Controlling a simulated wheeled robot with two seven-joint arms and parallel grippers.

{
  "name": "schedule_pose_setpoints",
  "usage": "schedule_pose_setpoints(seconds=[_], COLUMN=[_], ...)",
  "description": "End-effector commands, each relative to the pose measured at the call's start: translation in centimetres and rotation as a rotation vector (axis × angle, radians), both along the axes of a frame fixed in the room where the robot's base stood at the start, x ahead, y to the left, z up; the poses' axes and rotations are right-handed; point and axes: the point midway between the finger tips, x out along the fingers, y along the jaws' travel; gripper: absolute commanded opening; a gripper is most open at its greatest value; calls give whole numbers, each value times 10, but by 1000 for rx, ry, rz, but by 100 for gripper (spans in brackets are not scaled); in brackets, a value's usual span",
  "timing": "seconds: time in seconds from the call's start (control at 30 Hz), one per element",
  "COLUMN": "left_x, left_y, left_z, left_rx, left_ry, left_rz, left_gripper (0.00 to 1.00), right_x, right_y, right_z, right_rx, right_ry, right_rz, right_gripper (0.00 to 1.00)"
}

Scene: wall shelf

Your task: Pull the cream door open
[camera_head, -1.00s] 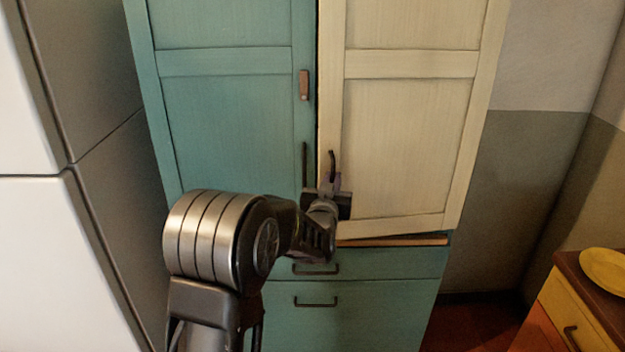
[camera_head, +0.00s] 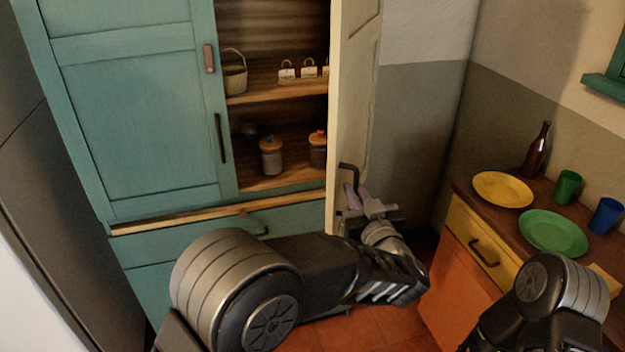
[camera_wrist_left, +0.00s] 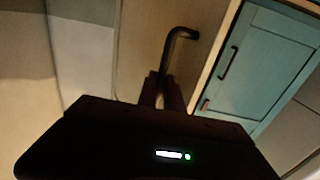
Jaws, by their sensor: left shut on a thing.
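The cream door (camera_head: 352,95) stands swung wide open on the right side of the teal cabinet, seen nearly edge-on in the head view. Its dark handle (camera_head: 348,172) is near the door's lower part. My left gripper (camera_head: 353,198) is shut on the handle's lower part. In the left wrist view the dark handle (camera_wrist_left: 180,34) runs down between the fingers (camera_wrist_left: 161,92), in front of the cream door (camera_wrist_left: 150,35). My right arm shows at the lower right of the head view, but its gripper is out of view.
The opened shelves hold a basket (camera_head: 234,75), small white items and jars (camera_head: 271,155). The teal door (camera_head: 145,120) is closed. At the right a counter carries a yellow plate (camera_head: 503,189), green plate (camera_head: 553,232), bottle (camera_head: 537,150) and cups.

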Motion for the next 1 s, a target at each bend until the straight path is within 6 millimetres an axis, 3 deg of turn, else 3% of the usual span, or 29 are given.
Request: schedule_pose_setpoints(seconds=[0.1, 0.3, 0.83, 0.87, 1.0], left_x=[-1, -3, -1, -1, -2], left_y=[-23, -44, -51, -51, -51], left_z=[3, 3, 5, 5, 4], left_rx=[1, 2, 1, 1, 1], left_ry=[-4, -6, -11, -11, -9], left_rz=[51, 110, 135, 135, 135], left_gripper=[0, 0, 0, 12, 19], right_x=[-1, -1, -1, -1, -1], right_y=[0, 0, 0, 0, 0], right_z=[5, 7, 8, 8, 8], right_rx=[-1, -1, -2, -2, -2], right_ry=[1, 4, 4, 4, 4], right_rz=[-1, -1, -1, -1, -1], right_gripper=[36, 36, 36, 36, 36])
